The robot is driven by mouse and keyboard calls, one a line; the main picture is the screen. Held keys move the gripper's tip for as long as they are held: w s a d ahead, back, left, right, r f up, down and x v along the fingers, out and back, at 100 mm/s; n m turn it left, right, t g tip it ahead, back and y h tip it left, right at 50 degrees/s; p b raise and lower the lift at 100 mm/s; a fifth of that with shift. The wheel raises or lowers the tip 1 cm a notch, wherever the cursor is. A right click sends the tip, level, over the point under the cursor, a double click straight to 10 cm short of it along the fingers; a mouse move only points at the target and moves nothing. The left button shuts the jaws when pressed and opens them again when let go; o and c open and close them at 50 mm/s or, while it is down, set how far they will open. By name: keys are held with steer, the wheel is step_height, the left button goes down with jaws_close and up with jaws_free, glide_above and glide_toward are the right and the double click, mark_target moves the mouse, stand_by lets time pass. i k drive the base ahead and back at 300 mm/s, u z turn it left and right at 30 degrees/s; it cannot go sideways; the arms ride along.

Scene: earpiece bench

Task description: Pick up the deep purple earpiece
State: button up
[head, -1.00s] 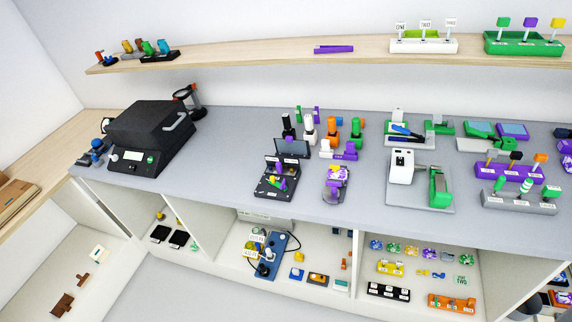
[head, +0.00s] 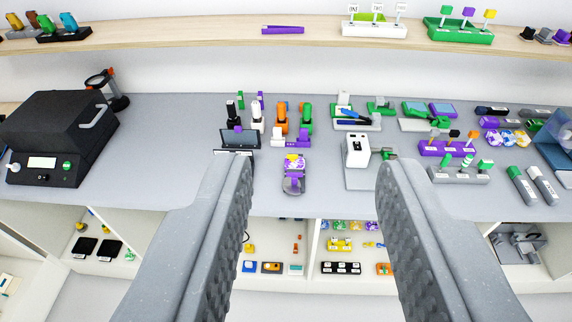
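My gripper (head: 314,170) is open, with its two grey fingers wide apart in front of the bench and nothing between them. I cannot tell for sure which thing is the deep purple earpiece. A clear holder with purple and yellow parts (head: 294,176) stands on the grey bench (head: 335,203), between the fingers in the picture but farther away. A purple stand (head: 300,141) sits behind it. A row of small coloured pieces (head: 345,226), one purple, lies in the compartment below; they are too small to identify. The left finger hides part of the bench and shelf.
A black machine (head: 60,130) stands at the left of the bench. A white device (head: 356,150) and a purple rack (head: 446,148) stand to the right. A wooden shelf (head: 210,37) runs along the wall above, with a purple bar (head: 283,30) on it.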

mark_target(299, 163)
steer(key=u, duration=0.1)
steer(key=i, duration=1)
steer(key=z, duration=0.1)
